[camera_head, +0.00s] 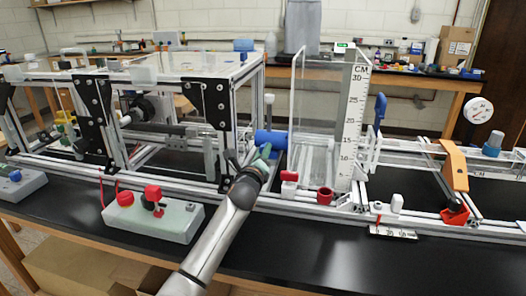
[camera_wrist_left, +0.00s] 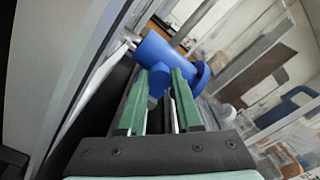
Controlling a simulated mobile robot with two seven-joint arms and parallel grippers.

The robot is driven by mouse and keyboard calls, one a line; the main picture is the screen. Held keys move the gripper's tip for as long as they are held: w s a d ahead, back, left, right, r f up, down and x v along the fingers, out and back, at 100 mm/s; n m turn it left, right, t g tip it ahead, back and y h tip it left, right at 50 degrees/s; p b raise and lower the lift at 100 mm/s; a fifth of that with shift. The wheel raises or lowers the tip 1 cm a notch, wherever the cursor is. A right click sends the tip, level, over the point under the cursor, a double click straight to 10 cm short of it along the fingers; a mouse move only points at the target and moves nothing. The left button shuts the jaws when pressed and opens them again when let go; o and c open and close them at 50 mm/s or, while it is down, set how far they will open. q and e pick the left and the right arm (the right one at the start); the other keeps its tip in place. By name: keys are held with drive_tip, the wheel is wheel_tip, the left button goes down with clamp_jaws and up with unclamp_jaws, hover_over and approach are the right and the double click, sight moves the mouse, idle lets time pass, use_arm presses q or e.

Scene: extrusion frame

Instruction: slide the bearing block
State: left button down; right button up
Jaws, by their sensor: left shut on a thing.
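A blue rounded block (camera_head: 271,139), which looks like the bearing block, sits on the extrusion frame (camera_head: 275,203) left of the clear panel. In the left wrist view the block (camera_wrist_left: 158,50) lies just beyond the fingertips, with a small blue knob (camera_wrist_left: 158,80) between them. My left gripper (camera_head: 256,157) has green fingers and reaches up from the front. In the wrist view the left gripper (camera_wrist_left: 157,95) is shut on the blue knob. The fingers and wrist hide part of the contact. My right gripper is not in view.
A clear panel (camera_head: 315,110) and a white centimetre scale (camera_head: 351,125) stand close right of the block. A red cup (camera_head: 325,195) sits on the front rail. A control box (camera_head: 160,220) with red knobs lies front left. An orange bracket (camera_head: 455,165) stands at right.

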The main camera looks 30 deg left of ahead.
use_arm(q)
drive_tip(key=c, duration=0.6)
unclamp_jaws()
drive_tip(key=shift+s+d, duration=0.1)
drive_tip(key=shift+s, duration=0.35)
drive_tip(key=p+v, duration=0.1)
drive_tip(key=v, duration=0.9)
drive_tip(key=shift+s, duration=0.1)
drive_tip(key=shift+s+d, duration=0.2)
drive_tip(key=shift+s, duration=0.45)
